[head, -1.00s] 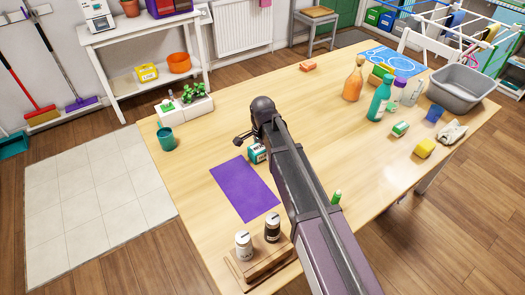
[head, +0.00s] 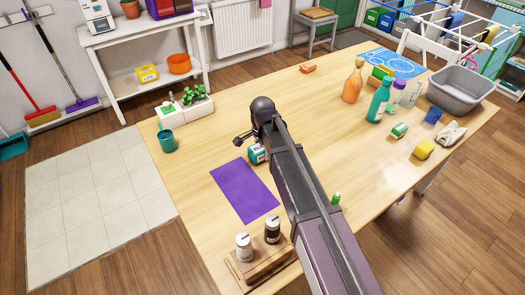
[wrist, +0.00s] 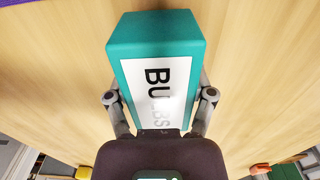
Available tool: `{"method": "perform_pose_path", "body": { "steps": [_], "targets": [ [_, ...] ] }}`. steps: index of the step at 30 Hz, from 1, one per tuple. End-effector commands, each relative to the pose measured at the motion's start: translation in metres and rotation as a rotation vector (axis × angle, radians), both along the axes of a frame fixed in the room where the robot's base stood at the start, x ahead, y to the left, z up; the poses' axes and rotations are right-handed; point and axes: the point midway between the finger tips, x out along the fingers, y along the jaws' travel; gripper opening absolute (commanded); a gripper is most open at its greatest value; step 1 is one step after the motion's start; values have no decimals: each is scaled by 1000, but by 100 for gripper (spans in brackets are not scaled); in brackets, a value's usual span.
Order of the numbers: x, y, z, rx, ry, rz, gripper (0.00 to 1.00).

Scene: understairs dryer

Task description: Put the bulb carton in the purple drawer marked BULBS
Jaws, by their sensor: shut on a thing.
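The bulb carton (wrist: 155,35) is a teal box with a white label reading BULBS. It fills the middle of the wrist view, and part of it shows in the head view (head: 257,154) beside my arm. My gripper (wrist: 159,95) is shut on the carton, with one finger on each side. The carton is over the wooden table; I cannot tell whether it touches the top. A purple and dark unit (head: 168,6) stands on the white shelf at the top left, cut off by the frame. No BULBS marking is readable on it.
A purple mat (head: 245,191) lies left of my arm. Two small bottles stand on a wooden block (head: 262,268) near the front. A teal mug (head: 167,139) and a white planter (head: 184,111) are at the left edge. Bottles and a grey basin (head: 461,91) stand at the right.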

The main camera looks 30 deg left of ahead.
Motion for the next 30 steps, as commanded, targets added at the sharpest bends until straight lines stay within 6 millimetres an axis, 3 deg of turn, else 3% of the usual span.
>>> {"method": "perform_pose_path", "body": {
  "steps": [10,24,30],
  "targets": [
    [0,0,32,0,0,0,14],
    [-81,-73,37,0,0,0,14],
    [-104,-94,40,0,0,0,14]
  ]
}}
